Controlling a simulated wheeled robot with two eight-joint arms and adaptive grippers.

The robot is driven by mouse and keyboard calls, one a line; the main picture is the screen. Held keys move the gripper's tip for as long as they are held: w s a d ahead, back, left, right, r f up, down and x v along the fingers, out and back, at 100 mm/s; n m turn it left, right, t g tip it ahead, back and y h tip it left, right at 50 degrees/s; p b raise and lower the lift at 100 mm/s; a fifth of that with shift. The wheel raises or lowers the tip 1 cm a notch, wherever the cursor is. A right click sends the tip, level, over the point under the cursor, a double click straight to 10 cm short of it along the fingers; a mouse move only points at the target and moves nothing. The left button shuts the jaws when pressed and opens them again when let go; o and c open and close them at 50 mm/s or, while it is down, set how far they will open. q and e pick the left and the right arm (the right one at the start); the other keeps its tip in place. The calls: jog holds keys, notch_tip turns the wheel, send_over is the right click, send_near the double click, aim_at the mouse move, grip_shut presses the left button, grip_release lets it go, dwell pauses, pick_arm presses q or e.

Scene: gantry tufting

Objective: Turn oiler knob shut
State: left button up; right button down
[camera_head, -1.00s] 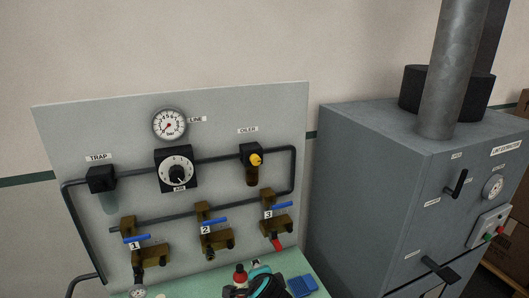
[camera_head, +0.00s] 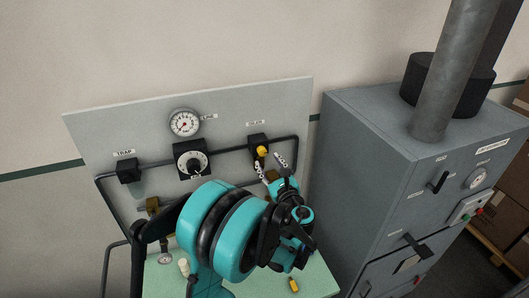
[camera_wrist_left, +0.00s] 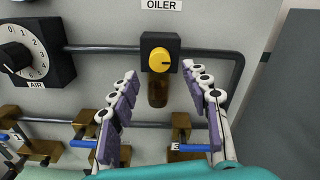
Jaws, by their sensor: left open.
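The oiler is a black block with a yellow knob (camera_wrist_left: 159,60) and a brown bowl (camera_wrist_left: 158,93) below it, under the OILER label in the left wrist view. In the head view the yellow knob (camera_head: 262,151) shows just beyond my left gripper (camera_head: 270,167). My left gripper (camera_wrist_left: 163,82) is open and empty, its two fingers pointing up at the panel, one on each side of the oiler in the picture. The fingertips look apart from the knob. My right gripper is not in view.
The grey panel (camera_head: 100,130) also carries the AIR dial (camera_head: 194,165), a round gauge (camera_head: 184,123), the TRAP unit (camera_head: 128,171) and blue-handled valves (camera_wrist_left: 190,147). A grey cabinet (camera_head: 365,150) stands right of the panel. A green bench top (camera_head: 318,280) lies below.

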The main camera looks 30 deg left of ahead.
aim_at(263, 153)
pick_arm(q)
jog(key=x, duration=0.4)
jog(key=shift+w+a+p, duration=0.3)
jog(key=shift+p, duration=0.1)
grip_shut()
